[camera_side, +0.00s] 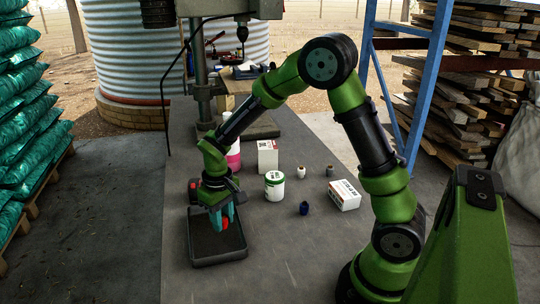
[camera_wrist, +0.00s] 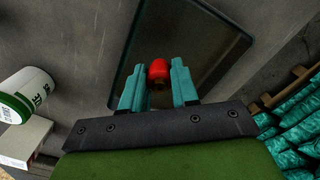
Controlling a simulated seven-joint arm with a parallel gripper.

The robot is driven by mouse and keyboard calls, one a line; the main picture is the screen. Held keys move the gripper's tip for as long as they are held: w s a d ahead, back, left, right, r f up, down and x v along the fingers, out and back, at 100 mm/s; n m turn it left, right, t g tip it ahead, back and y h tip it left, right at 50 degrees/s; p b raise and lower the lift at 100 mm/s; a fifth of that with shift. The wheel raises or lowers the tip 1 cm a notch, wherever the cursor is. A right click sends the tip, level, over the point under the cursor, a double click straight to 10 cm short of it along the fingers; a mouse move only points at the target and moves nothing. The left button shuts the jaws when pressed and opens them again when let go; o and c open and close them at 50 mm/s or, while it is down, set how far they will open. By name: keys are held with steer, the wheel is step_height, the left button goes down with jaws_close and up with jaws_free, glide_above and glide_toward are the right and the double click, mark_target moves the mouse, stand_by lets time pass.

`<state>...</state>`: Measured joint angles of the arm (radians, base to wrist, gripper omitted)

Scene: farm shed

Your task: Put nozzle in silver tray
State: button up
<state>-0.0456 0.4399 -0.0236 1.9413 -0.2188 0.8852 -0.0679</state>
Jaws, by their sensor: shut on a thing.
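A red nozzle (camera_side: 225,223) is held between the teal fingers of my gripper (camera_side: 222,217), over the tray. In the wrist view the red nozzle (camera_wrist: 158,72) sits between the two fingertips (camera_wrist: 159,84), with a brownish lower part partly hidden by the fingers. The tray (camera_side: 218,263) is a dark grey, shallow rectangle with a raised rim, lying on the table under my gripper. It also shows in the wrist view (camera_wrist: 133,62). I cannot tell how far the nozzle is above the tray floor.
A white tub with a green band (camera_side: 274,186), a white box (camera_side: 344,195), a blue piece (camera_side: 304,208), and two small fittings stand right of the tray. A pink bottle (camera_side: 233,155) and another white box (camera_side: 268,156) are behind. The table (camera_side: 275,265) in front is clear.

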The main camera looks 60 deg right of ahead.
mark_target(216, 234)
steer(key=shift+w+f, duration=0.15)
steer(key=shift+w, duration=1.4)
steer(key=shift+f, duration=1.75)
steer(key=shift+f, duration=0.1)
steer(key=o, duration=1)
